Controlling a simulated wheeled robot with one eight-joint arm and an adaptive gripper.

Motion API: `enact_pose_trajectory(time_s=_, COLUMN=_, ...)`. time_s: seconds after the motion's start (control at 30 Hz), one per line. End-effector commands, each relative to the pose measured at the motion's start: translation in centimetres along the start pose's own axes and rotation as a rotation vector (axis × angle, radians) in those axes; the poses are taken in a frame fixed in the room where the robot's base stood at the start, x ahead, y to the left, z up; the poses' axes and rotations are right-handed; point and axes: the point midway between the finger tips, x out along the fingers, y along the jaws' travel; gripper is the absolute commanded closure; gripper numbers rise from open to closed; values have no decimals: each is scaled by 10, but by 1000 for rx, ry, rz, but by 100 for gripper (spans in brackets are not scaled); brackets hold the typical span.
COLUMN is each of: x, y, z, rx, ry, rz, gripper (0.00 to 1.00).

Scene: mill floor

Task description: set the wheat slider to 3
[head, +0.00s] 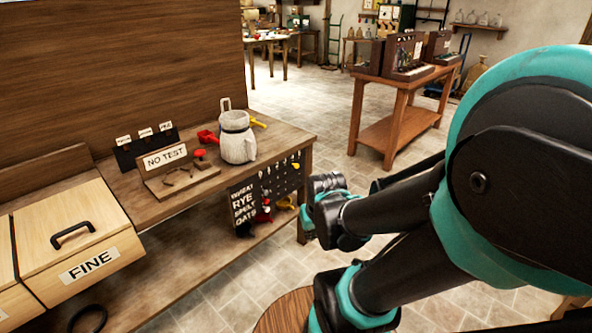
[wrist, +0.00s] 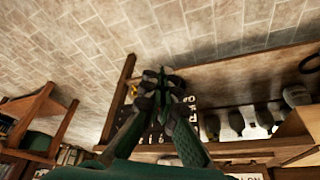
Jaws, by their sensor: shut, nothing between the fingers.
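A dark board (head: 279,188) hangs at the right end of the bench front. Its white lettering lists WHEAT, RYE, SPELT and OATS, with rows of small pale marks beside them. WHEAT is the top row; which small piece is its slider, and its setting, I cannot tell. In the wrist view the board (wrist: 187,101) is partly hidden behind my gripper (wrist: 165,76). My gripper's fingers are together and empty, in front of the board; whether they touch it is unclear. In the head view my arm's end is right of the board, and the fingertips cannot be made out.
The bench (head: 285,142) carries a pale jug (head: 237,138), a NO TEST sign (head: 165,157) and a red scoop (head: 207,136). A drawer marked FINE (head: 75,235) is at left. A wooden table (head: 405,85) with dark boxes stands behind. Tiled floor between them is clear.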

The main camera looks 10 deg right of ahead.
Motion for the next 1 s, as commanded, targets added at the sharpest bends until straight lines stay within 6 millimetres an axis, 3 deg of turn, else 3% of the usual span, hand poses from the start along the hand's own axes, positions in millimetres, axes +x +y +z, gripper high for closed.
enact_pose_trajectory(time_s=0.37, x=0, y=0, z=0, rx=0, ry=0, rz=0, gripper=99)
enact_pose_trajectory(time_s=0.53, x=1, y=-2, z=-10, rx=60, ry=-2, rz=-18, gripper=78)
enact_pose_trajectory(time_s=0.7, x=5, y=-6, z=-54, rx=320, ry=-15, rz=-94, gripper=57)
enact_pose_trajectory(time_s=1.0, x=31, y=-1, z=-157, rx=932, ry=-81, rz=-283, gripper=57)
